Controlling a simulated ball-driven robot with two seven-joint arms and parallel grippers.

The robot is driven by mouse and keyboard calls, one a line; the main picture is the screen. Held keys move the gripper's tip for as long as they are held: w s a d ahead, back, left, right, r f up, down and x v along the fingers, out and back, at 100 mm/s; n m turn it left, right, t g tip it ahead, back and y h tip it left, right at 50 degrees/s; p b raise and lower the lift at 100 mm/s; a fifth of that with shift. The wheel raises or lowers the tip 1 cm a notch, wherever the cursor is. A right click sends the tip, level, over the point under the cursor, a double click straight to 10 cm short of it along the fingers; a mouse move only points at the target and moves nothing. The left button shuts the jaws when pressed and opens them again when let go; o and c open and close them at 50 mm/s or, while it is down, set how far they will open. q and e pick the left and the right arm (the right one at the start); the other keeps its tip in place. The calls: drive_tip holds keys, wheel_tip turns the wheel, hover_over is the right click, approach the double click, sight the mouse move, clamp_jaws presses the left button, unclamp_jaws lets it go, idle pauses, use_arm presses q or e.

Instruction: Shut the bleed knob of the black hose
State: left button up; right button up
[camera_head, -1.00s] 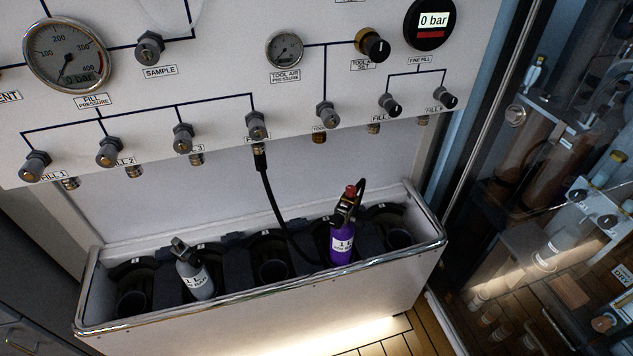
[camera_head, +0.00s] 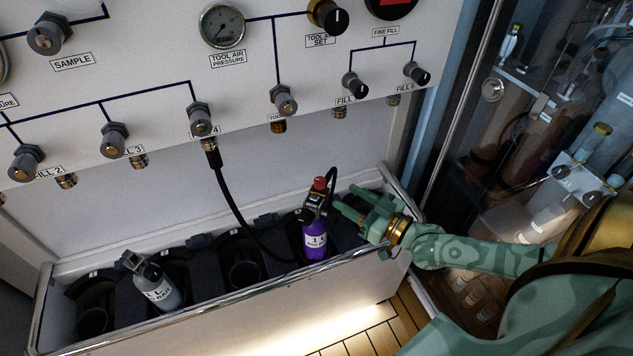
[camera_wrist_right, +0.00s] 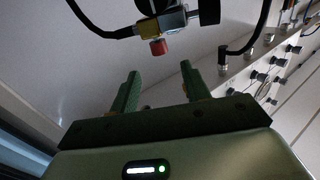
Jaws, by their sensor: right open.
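A black hose (camera_head: 226,195) hangs from the FILL 4 outlet and runs down to the purple cylinder (camera_head: 316,241), which stands in the trough. A red knob (camera_head: 319,184) shows at the cylinder's top, beside the dark valve fitting. In the right wrist view the red knob (camera_wrist_right: 158,47) sits under a yellow and grey fitting (camera_wrist_right: 172,20), with a black hose (camera_wrist_right: 104,29) leading off left. My right gripper (camera_head: 348,199) is open and empty, just right of the cylinder's top. In the right wrist view its fingers (camera_wrist_right: 160,88) point toward the red knob, apart from it. My left gripper is out of view.
A grey cylinder (camera_head: 157,289) leans in the trough (camera_head: 200,314) at left. The panel (camera_head: 150,80) with several valve knobs and gauges rises behind. A glass-fronted cabinet (camera_head: 540,130) stands at right, beyond my right arm. Empty trough holders lie between the cylinders.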

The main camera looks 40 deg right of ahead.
sight(324, 184)
drive_tip(key=b+x, duration=0.2)
drive_tip(key=x, duration=0.6)
drive_tip(key=shift+w+a+f, duration=0.1)
drive_tip(key=shift+w+f, duration=0.05)
drive_tip(key=shift+w, duration=0.2)
drive_tip(key=shift+w+a+b, duration=0.15)
drive_tip(key=shift+w+b, duration=0.15)
drive_tip(key=shift+w, duration=0.2)
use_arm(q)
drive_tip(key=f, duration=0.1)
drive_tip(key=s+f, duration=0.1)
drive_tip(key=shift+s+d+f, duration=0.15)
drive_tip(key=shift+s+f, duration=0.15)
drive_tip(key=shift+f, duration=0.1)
use_arm(e)
drive_tip(key=shift+c, duration=0.4)
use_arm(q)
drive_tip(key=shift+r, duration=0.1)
use_arm(e)
drive_tip(key=c, duration=0.9)
